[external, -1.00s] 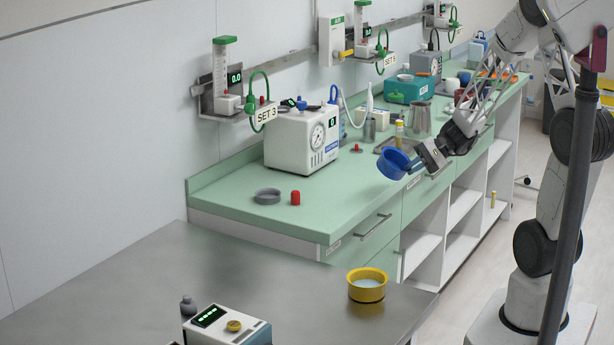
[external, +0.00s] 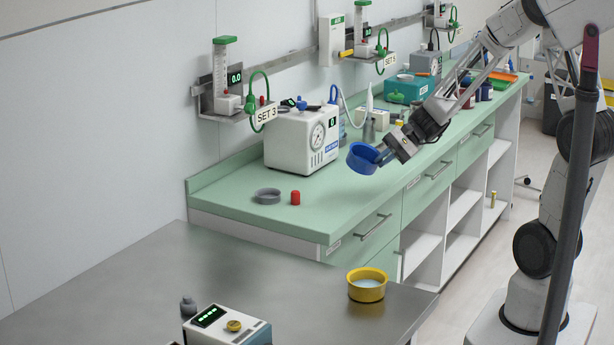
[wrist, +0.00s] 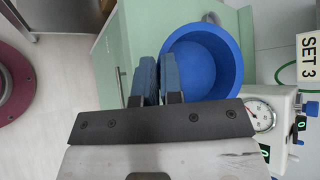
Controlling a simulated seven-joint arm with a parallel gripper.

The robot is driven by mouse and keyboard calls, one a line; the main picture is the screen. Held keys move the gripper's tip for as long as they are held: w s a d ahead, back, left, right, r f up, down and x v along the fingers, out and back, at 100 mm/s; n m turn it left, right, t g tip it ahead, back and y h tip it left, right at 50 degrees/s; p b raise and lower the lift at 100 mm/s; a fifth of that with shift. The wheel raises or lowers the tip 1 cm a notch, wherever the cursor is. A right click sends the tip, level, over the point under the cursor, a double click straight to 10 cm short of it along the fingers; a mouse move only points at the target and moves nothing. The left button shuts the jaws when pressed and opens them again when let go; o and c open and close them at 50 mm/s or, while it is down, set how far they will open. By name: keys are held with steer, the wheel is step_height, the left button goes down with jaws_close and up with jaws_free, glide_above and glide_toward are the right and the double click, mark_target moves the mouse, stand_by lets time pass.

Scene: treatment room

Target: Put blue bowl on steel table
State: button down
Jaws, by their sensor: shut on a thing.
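The blue bowl (external: 363,158) is held in the air above the green counter, tilted, by its rim. My gripper (external: 386,155) is shut on that rim. In the wrist view the blue bowl (wrist: 205,62) shows its inside, which looks empty, and my gripper's fingers (wrist: 158,80) close on its left wall. The steel table (external: 200,265) is in the lower left foreground, lower than the bowl. The bowl is still well apart from it.
On the steel table stand a yellow bowl (external: 367,291) and a white device (external: 228,327). The table's middle is bare.

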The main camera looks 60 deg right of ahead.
steer(key=w+a+m+g, duration=0.15)
steer(key=w+a, duration=0.25)
steer(key=a, duration=1.4)
steer(key=w+a+m+g, duration=0.1)
steer(key=w+a+g, duration=0.15)
steer(key=a, duration=1.45)
step_height(320, 180, down, 9)
steer(key=shift+w+t, duration=0.3)
steer(key=shift+w, duration=0.15)
steer(key=w+a, duration=0.2)
steer(key=w, duration=0.3)
steer(key=w+a+f, duration=0.1)
steer(key=w+a, duration=0.1)
steer(key=w, duration=0.3)
steer(key=w+a, duration=0.2)
steer(key=w, duration=0.2)
steer(key=shift+w+f, duration=0.25)
steer(key=shift+w, duration=0.15)
steer(key=shift+f, duration=1.75)
steer(key=shift+f, duration=0.1)
